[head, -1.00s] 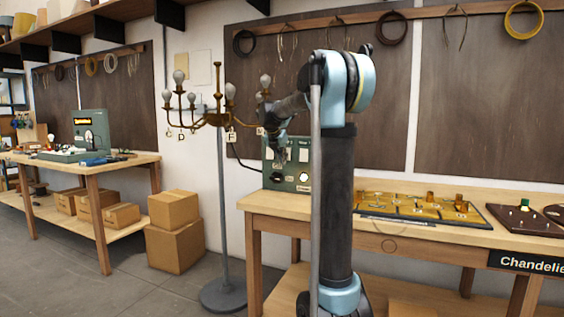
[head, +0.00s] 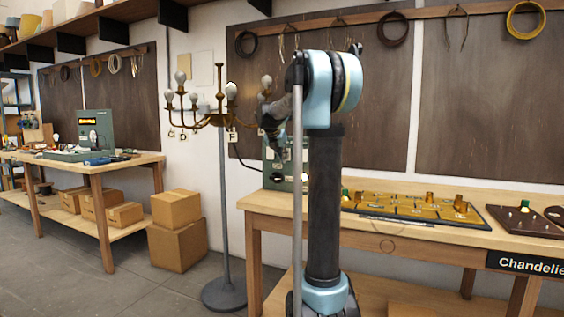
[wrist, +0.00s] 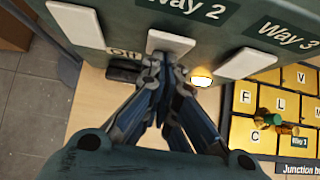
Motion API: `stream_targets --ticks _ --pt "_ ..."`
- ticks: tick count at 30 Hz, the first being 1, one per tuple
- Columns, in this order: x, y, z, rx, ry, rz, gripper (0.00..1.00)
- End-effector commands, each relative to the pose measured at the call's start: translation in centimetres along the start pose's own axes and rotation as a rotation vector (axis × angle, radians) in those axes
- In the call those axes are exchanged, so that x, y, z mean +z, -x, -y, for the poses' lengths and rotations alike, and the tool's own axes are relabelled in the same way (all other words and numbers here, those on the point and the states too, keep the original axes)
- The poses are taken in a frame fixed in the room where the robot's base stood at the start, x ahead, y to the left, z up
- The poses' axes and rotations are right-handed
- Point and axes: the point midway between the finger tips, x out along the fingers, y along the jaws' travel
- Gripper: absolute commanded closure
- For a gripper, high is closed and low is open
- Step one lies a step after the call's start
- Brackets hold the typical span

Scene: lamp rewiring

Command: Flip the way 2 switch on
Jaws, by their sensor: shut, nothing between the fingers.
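The green switch panel (head: 272,178) stands on the right workbench, partly hidden behind my arm. In the wrist view the Way 2 switch (wrist: 170,42) is a white plate under the "Way 2" label (wrist: 183,8). My gripper (wrist: 166,68) is shut and empty, its fingertips just below the lower end of that switch. I cannot tell whether they touch it.
White switches (wrist: 76,24) and (wrist: 246,64) flank Way 2, the right one under "Way 3" (wrist: 288,36). A lit round lamp (wrist: 201,79) is close right of my fingers. A yellow junction board (head: 415,205) lies to the right. The chandelier (head: 215,118) stands left.

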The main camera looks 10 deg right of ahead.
Motion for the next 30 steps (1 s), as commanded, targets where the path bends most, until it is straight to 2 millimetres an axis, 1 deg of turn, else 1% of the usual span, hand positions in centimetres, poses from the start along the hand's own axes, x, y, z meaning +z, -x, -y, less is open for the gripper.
stream_targets --ticks 1,6,13,17,23,30 --pt "0.4 0.1 0.0 0.000 0.001 0.005 1.00" --pt "0.6 0.3 0.0 0.000 0.002 0.007 1.00" --pt "0.5 0.3 -0.1 0.001 0.003 0.007 1.00" --pt "0.1 0.8 -0.3 0.001 0.003 0.007 1.00" --pt "-1.7 2.8 -0.7 0.002 0.003 0.004 1.00" --pt "-1.5 7.7 -0.8 0.003 0.005 0.003 1.00"
